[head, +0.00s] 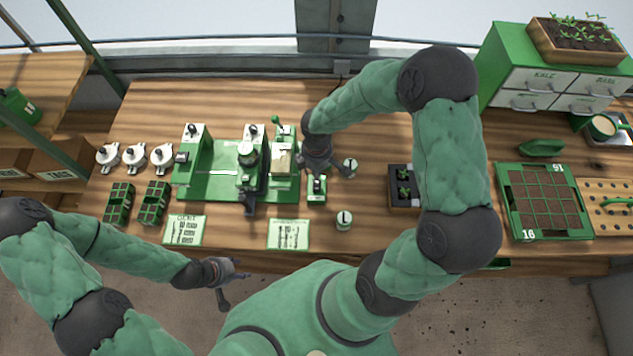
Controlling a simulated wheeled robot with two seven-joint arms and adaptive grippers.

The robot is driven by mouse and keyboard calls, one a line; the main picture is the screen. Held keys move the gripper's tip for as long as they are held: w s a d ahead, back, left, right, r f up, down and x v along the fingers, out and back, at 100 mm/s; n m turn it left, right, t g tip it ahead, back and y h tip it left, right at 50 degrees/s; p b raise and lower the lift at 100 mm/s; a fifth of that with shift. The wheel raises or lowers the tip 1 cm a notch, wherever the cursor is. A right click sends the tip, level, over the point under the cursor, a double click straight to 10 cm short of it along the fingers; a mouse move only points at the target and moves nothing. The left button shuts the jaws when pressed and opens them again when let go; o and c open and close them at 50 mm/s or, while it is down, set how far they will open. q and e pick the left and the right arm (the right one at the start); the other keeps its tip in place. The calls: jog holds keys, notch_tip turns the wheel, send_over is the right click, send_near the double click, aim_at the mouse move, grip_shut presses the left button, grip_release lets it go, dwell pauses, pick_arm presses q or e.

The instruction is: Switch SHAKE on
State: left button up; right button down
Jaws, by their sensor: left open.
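The tray seeder (215,185) stands on the table with a green base and upright green housings. A small green switch box (317,197) with a dark and pale toggle sits at its right front corner. I cannot read its label or tell which way the toggle points, so I cannot confirm that it is SHAKE. My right gripper (325,168) is just above and behind this box, pointing down. Its fingers are dark and small here; I cannot tell whether they touch the switch. My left gripper (236,289) is open and empty in front of the table's front edge.
Several white round-lidded pots (135,156) and green cell trays (153,202) are at the left. Two printed cards (288,235) lie at the front. A white-topped jar (344,220), a dark seedling tray (392,199) and a gridded green tray (505,205) are to the right.

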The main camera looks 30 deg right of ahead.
aim_at(317, 182)
jog(key=shift+r+p, duration=1.25)
jog(key=shift+r, duration=0.55)
pick_arm(q)
notch_tip(317, 182, up, 3)
jog(key=shift+f, duration=0.15)
jog(key=shift+s+a, duration=0.1)
pick_arm(e)
jog(key=shift+s+a+f, duration=0.1)
jog(key=shift+f, duration=0.05)
